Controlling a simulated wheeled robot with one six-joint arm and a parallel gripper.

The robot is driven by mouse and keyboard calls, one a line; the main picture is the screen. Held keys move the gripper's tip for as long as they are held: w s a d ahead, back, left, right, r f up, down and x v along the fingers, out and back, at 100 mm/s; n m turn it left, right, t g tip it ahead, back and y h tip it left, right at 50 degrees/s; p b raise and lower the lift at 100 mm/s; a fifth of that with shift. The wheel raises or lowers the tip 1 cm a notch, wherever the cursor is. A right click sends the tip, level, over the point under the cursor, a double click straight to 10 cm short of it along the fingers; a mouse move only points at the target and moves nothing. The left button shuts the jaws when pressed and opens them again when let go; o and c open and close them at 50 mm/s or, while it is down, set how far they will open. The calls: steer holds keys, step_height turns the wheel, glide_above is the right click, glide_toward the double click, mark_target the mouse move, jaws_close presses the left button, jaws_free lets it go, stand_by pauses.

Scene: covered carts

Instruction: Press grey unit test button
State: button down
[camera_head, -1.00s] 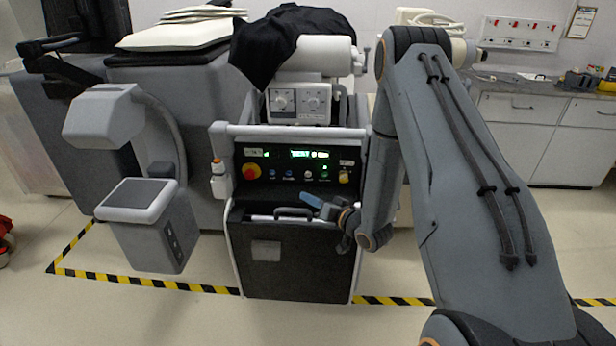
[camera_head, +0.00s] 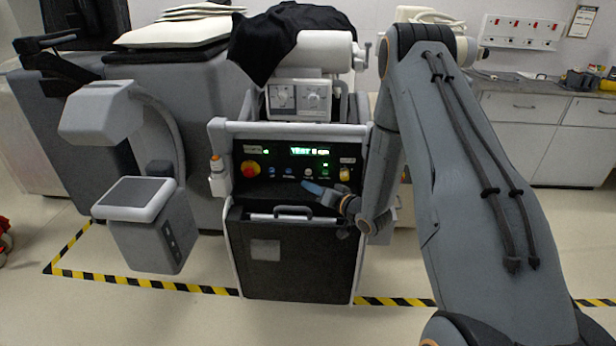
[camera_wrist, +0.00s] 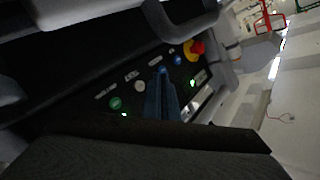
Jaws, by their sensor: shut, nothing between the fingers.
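The grey unit's control panel (camera_head: 282,186) is dark and upright, with a lit green display (camera_head: 309,151) that seems to read TEST and more. A row holds a red knob on yellow (camera_head: 250,169), two blue buttons, a pale button (camera_head: 308,172), a green button (camera_head: 324,171) and a yellow switch (camera_head: 344,174). The labels are too small to read. My gripper (camera_head: 306,187) is shut and empty, its blue fingers just below the button row. In the wrist view, the fingertips (camera_wrist: 162,74) overlap a blue button; the pale button (camera_wrist: 140,86) is beside them. I cannot tell whether they touch.
A handle (camera_head: 293,211) and dark lower front sit under the panel. A white side rail with an orange-topped fitting (camera_head: 216,166) stands at its left. A black cloth (camera_head: 285,42) drapes above. A grey curved-arm device (camera_head: 140,205) stands left. Floor in front is clear.

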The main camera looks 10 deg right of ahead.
steer(key=shift+w+d+b, duration=0.3)
steer(key=shift+w, duration=0.55)
steer(key=shift+w+d+b, duration=0.25)
steer(key=shift+w, duration=0.55)
stand_by(0.8)
steer(key=shift+w+d, duration=0.15)
steer(key=shift+w, duration=0.2)
steer(key=shift+w+d+b, duration=0.15)
steer(key=shift+w+b, duration=0.25)
steer(key=shift+w, duration=0.05)
stand_by(0.7)
steer(key=shift+s, duration=0.15)
steer(key=shift+s+a+p, duration=0.25)
steer(key=shift+s+p, duration=0.2)
steer(key=shift+s, duration=0.25)
steer(key=shift+s+a+p, duration=0.25)
steer(key=shift+s+p, duration=0.1)
steer(key=shift+s, duration=0.45)
steer(key=shift+s+a+p, duration=0.3)
steer(key=shift+s+p, duration=0.1)
steer(key=shift+s, duration=0.35)
steer(key=shift+s+a+p, duration=0.25)
steer(key=shift+s+p, duration=0.1)
steer(key=shift+s, duration=0.45)
